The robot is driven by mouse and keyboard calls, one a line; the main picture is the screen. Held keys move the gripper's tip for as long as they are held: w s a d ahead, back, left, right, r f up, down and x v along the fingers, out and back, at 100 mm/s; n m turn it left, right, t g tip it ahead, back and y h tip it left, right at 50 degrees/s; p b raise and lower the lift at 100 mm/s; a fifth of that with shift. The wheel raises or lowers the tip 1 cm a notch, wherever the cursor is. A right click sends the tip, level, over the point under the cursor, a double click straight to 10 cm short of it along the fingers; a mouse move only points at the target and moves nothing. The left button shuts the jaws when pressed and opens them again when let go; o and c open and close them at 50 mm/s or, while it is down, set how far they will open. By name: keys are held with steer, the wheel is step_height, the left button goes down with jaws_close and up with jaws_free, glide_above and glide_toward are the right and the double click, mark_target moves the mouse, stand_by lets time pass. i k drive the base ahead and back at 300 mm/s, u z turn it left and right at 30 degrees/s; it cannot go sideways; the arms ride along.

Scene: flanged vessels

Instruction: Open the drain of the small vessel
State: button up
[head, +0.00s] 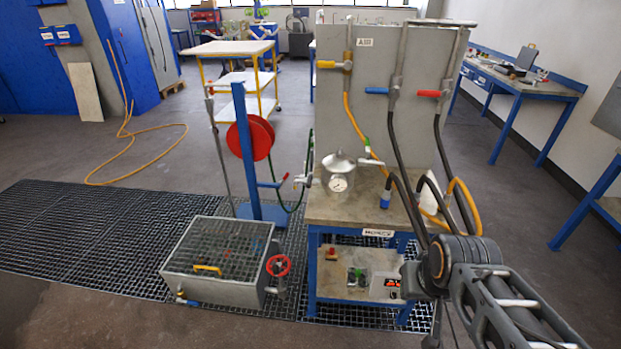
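My arm (455,262) reaches in from the lower right, in front of the stand's right side and apart from the vessel. Its dark end is seen side-on, and no fingers can be made out.
A grey tank with a grated top (218,262), a red handwheel (278,265) and a blue-handled valve stands left on the floor grating. A panel (390,85) with yellow, blue and red valve handles rises behind the vessel. Hoses hang right of it. The left floor is mostly clear.

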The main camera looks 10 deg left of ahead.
mark_target(309, 177)
steer(key=u, duration=0.65)
steer(key=i, duration=1)
steer(key=z, duration=0.05)
